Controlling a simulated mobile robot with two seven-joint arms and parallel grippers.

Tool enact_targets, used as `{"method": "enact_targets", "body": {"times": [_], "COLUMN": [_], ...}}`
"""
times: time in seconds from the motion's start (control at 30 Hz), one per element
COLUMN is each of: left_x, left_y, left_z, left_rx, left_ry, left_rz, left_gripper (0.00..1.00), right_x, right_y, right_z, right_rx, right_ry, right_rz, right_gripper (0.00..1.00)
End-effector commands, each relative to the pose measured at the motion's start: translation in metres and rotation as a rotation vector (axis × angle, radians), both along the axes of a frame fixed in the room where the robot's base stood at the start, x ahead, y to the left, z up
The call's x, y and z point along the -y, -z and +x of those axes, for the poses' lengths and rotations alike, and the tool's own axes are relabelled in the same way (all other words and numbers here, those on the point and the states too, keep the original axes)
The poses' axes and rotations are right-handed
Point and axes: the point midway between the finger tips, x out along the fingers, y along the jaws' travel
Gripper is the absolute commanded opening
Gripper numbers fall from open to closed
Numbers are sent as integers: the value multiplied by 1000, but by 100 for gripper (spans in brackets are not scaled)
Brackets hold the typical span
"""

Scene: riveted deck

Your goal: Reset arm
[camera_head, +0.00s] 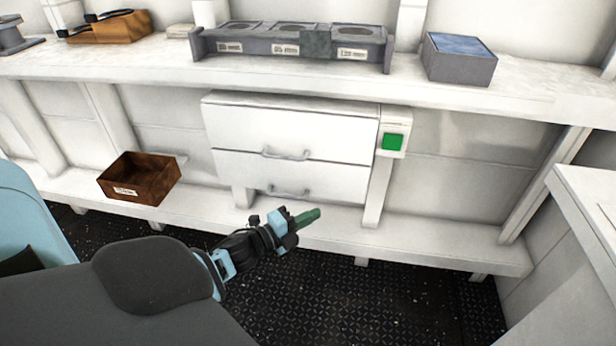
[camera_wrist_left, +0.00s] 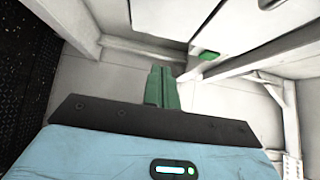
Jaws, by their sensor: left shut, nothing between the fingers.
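My left gripper (camera_head: 308,216) has green fingertips and reaches in from the lower left in the head view, in front of the lower shelf and below the drawers. Its fingers lie together and are empty. In the left wrist view the closed green fingers (camera_wrist_left: 162,88) point toward the white panels. My right gripper is not in view.
A white two-drawer cabinet (camera_head: 290,135) hangs under the counter (camera_head: 130,66), with a green button (camera_head: 393,142) at its right. A brown box (camera_head: 141,181) sits on the lower shelf (camera_head: 440,238). A grey slotted rack (camera_head: 290,48) and blue-topped box (camera_head: 459,62) stand above.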

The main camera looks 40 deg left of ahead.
Motion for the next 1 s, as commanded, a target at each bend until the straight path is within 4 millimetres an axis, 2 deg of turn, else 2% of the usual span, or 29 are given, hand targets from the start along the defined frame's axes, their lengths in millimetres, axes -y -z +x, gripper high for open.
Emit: {"method": "enact_targets", "body": {"times": [0.5,0.63,0.77,0.9,0.97,1.0], "left_x": [-1,7,28,59,73,82], "left_y": [1,16,55,105,122,132], "left_z": [-5,-19,-62,-132,-165,-187], "left_rx": [-1,-45,-178,-383,-472,-531], "left_ry": [1,-10,-58,-157,-209,-247], "left_rz": [-1,-54,-214,-459,-564,-633], "left_gripper": [0,0,0,0,0,0], "right_x": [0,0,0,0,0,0], "right_y": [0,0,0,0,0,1], "right_z": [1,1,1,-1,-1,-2], "right_rx": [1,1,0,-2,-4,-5], "right_ry": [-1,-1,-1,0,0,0], "right_rz": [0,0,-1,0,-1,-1], "right_gripper": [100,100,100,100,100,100]}}
